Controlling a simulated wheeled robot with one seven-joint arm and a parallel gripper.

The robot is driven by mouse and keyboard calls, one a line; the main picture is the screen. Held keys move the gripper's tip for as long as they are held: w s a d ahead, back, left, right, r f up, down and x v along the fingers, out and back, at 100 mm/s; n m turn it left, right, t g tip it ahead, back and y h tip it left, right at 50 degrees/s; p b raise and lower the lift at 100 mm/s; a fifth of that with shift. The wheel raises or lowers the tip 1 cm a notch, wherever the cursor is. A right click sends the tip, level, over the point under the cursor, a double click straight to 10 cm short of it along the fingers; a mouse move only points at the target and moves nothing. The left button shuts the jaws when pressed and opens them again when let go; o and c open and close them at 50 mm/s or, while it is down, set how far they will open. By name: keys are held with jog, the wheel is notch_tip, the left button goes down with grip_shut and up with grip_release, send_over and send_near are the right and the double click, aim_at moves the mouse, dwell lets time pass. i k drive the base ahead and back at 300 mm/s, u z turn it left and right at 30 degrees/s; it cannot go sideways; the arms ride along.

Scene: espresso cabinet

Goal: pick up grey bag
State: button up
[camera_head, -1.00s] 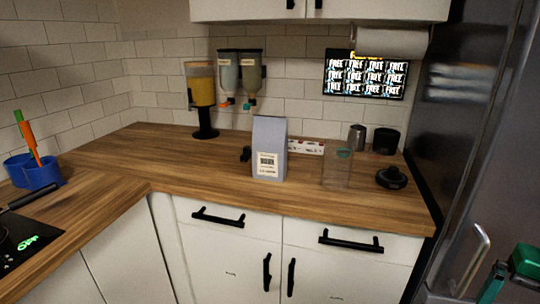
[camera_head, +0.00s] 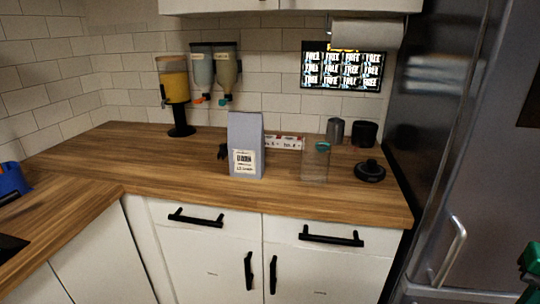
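The grey bag (camera_head: 246,141) stands upright on the wooden counter (camera_head: 150,168), a little back from the front edge. It has a white label with a dark code low on its front. No gripper fingers show clearly in the view. A green and dark part (camera_head: 531,262) at the lower right edge may be mine; it is cut off by the frame.
A clear container (camera_head: 315,163) stands right of the bag, with a black round item (camera_head: 369,171) farther right. A small box (camera_head: 288,142), a metal cup (camera_head: 335,130) and dispensers (camera_head: 215,72) are behind. The fridge (camera_head: 470,150) bounds the right. The front counter is clear.

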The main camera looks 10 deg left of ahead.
aim_at(245, 136)
jog(key=z, duration=2.3)
jog(key=k, duration=1.35)
jog(key=u, duration=1.75)
jog(key=i, duration=1)
jog(key=z, duration=0.05)
